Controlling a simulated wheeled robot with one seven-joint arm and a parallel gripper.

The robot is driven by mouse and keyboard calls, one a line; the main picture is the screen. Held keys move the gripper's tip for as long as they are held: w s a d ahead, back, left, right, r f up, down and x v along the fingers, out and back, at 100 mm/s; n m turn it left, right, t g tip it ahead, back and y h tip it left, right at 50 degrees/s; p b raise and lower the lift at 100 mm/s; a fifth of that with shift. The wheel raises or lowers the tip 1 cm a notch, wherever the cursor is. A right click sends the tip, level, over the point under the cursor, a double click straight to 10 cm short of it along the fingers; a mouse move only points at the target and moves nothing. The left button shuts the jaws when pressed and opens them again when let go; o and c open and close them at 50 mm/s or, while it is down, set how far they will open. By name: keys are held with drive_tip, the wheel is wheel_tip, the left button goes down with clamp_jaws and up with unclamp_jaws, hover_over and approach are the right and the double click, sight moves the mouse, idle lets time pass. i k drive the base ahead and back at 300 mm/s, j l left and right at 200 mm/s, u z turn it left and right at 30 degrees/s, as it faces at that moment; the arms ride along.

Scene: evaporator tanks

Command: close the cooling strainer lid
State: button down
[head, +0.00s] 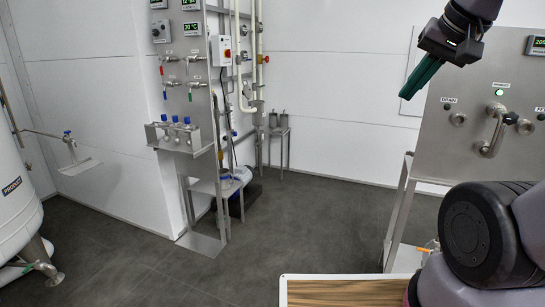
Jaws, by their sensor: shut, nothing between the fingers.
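My gripper (411,90) is at the upper right, with dark green fingers pointing down and left. The fingers are together and hold nothing. It hangs in front of the white wall, beside the left edge of the steel panel unit on the right. I cannot make out a cooling strainer or its lid for certain in this view.
A steel instrument panel (196,75) with valves stands left of centre, with blue-capped bottles (175,133) on its shelf. A white tank (12,195) is at the left edge. A steel panel unit (450,145) stands at right. The grey floor (300,225) between is clear.

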sight(247, 91)
drive_tip(key=i, duration=1.7)
drive_tip(key=i+u, duration=0.1)
drive_tip(key=i, duration=0.75)
drive_tip(key=i+l, duration=0.15)
drive_tip(key=i, duration=0.7)
drive_tip(key=i+l+u, duration=0.1)
drive_tip(key=i, duration=0.75)
drive_tip(key=i+l+u, duration=0.25)
drive_tip(key=i+u, duration=0.2)
drive_tip(key=i, duration=0.15)
drive_tip(key=i+l+u, duration=0.45)
drive_tip(key=i, duration=0.15)
